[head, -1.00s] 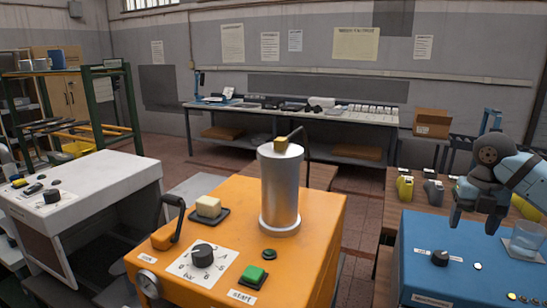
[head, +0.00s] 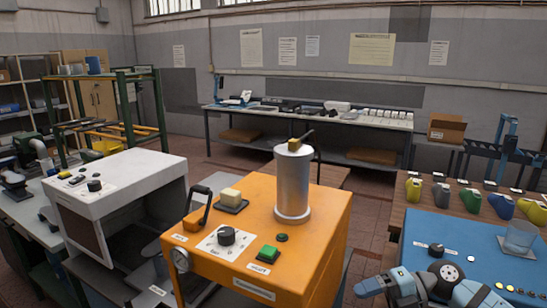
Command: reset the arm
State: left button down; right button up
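My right arm comes in at the bottom right, low in front of the blue machine (head: 455,228). Its hand end (head: 385,287) points left, beyond the right edge of the orange machine (head: 262,195). I cannot tell whether its fingers are open or shut, and I see nothing held there. My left gripper is out of view.
The orange machine carries a metal cylinder (head: 292,185), a dial (head: 227,236), a green button (head: 268,253) and a black lever (head: 197,209). A glass (head: 519,237) stands on the blue machine. Coloured shoe lasts (head: 471,199) line the bench behind. A white machine (head: 120,185) stands left.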

jog(key=s+a+m+t+y, duration=0.2)
jog(key=a+m+t+y, duration=0.3)
jog(key=s+d+f+m+t+h+p, duration=0.1)
jog(key=s+f+m+t+h, duration=0.3)
jog(key=m, duration=0.6)
jog(key=s+d+f+m+t+h+p, duration=0.2)
jog(key=s+f+m+t+h, duration=0.2)
jog(key=f+m+t+h, duration=0.3)
notch_tip(320, 180, down, 3)
jog(key=m+h, duration=0.2)
jog(key=m, duration=0.2)
jog(key=shift+d+h, duration=0.2)
jog(key=shift+h, duration=0.1)
jog(key=s+f+m+g+h, duration=0.1)
jog(key=s+f, duration=0.2)
jog(key=s+f+m+g+h, duration=0.1)
jog(key=s+f+m+g, duration=0.1)
jog(key=s+f, duration=0.1)
jog(key=s+f+m+g+p, duration=0.1)
jog(key=s+f+g, duration=0.1)
jog(key=s+f, duration=0.1)
jog(key=shift+s+d+h, duration=0.1)
jog(key=shift+s+h, duration=0.3)
jog(key=shift+s, duration=0.4)
jog(key=shift+c, duration=0.2)
